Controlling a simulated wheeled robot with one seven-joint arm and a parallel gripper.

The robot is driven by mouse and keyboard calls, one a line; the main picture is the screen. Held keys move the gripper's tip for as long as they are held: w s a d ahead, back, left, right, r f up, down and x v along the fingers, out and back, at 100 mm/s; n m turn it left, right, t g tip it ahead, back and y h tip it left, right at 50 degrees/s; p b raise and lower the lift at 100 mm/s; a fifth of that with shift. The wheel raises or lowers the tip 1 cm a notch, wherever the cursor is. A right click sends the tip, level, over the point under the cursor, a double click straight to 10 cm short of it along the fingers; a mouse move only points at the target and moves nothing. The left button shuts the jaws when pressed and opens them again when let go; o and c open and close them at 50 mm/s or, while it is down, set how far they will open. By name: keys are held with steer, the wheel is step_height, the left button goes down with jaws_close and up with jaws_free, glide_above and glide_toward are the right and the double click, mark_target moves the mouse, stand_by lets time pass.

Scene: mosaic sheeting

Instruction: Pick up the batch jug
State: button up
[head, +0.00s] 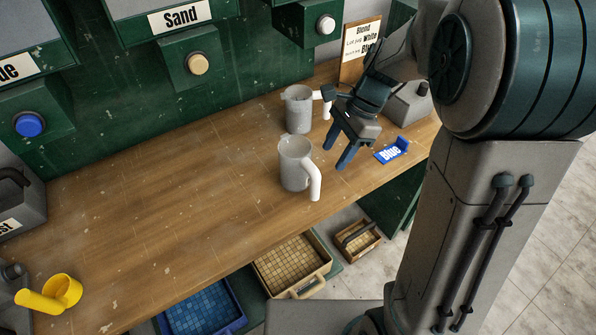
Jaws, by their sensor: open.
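Two grey speckled jugs with white handles stand upright on the wooden bench; no label shows on either, so I cannot tell which is the batch jug. The nearer jug (293,168) has its handle towards the front right. The farther jug (299,113) stands behind it, with its handle to the right, close to my gripper's body. My gripper (338,159) is open and empty, with its blue fingers pointing down just right of the nearer jug and in front of the farther one. It does not appear to hold either jug.
A blue "Blue" card (392,151) lies right of my gripper. A sign (360,50) and a grey canister (408,104) stand behind. Green dispensers (190,58) line the wall. The bench's left middle is clear; trays (294,265) sit below.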

mark_target(318, 182)
steer(key=x, duration=1)
steer(key=shift+a+f, duration=0.15)
steer(key=shift+f, duration=0.05)
jaws_close()
